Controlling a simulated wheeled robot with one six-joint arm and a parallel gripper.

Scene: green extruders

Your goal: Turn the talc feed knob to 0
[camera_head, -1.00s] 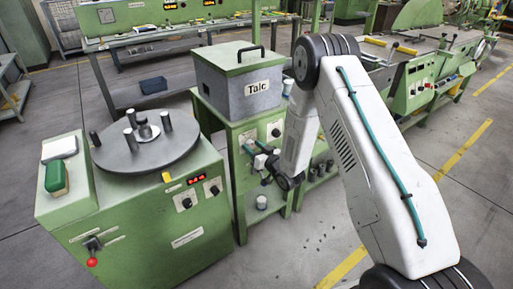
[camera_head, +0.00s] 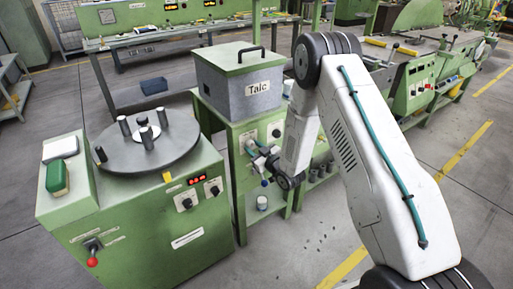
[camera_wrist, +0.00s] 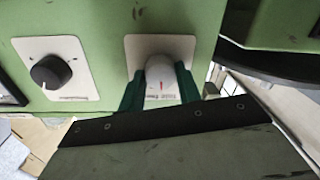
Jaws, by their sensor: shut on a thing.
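In the wrist view, a pale rounded knob (camera_wrist: 162,84) with a small red mark sits on a white plate on a green panel. The two green fingers of my gripper (camera_wrist: 161,92) are shut on its sides. The red mark points up in this view. Small print at the knob's lower edge is not readable. In the head view my gripper (camera_head: 251,148) is at the front of the green stand under the grey Talc box (camera_head: 243,92), and it hides the knob there.
A black knob (camera_wrist: 51,72) on its own white plate is beside the gripped one. A green machine with a round grey turntable (camera_head: 147,150) stands to the left of the stand. Open floor (camera_head: 310,235) lies in front.

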